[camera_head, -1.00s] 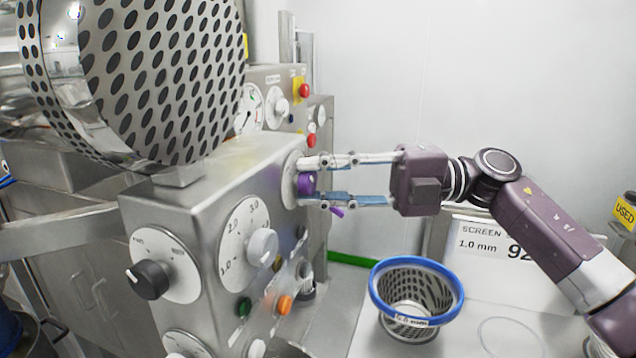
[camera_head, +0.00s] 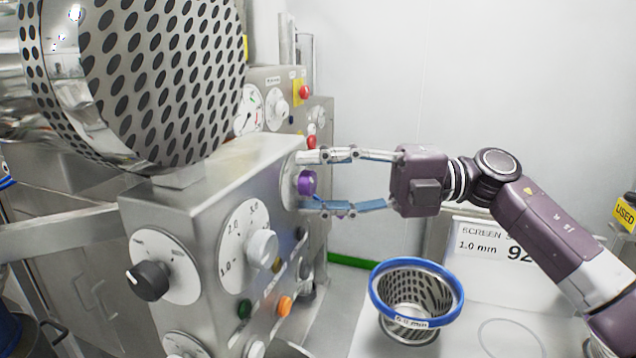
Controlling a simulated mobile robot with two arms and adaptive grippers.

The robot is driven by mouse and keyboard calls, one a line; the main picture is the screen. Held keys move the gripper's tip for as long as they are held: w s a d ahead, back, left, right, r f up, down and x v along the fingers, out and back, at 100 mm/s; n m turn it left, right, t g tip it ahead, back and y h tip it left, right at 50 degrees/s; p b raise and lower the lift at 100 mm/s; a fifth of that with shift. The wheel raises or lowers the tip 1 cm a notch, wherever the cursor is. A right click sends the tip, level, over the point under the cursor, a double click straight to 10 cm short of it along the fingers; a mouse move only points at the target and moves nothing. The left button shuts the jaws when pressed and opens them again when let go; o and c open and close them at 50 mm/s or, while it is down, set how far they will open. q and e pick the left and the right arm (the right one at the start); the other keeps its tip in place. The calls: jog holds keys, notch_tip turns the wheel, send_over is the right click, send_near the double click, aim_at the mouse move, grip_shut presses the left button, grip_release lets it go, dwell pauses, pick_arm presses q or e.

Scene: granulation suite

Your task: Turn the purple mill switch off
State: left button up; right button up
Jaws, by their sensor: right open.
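The purple mill switch (camera_head: 307,183) is a small round knob on a pale dial plate on the right side face of the steel control box (camera_head: 180,200). My right gripper (camera_head: 303,182) comes in from the right. Its two fingers are spread, one above and one below the knob, with a gap to it on both sides. The fingertips reach the dial plate's edge area; whether they touch it I cannot tell. My left gripper is not in view.
A blue-rimmed screen basket (camera_head: 417,292) stands below my right gripper. A perforated drum (camera_head: 165,75) is upper left.

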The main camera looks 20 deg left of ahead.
jog(key=v, duration=1.2)
jog(key=shift+r, duration=0.1)
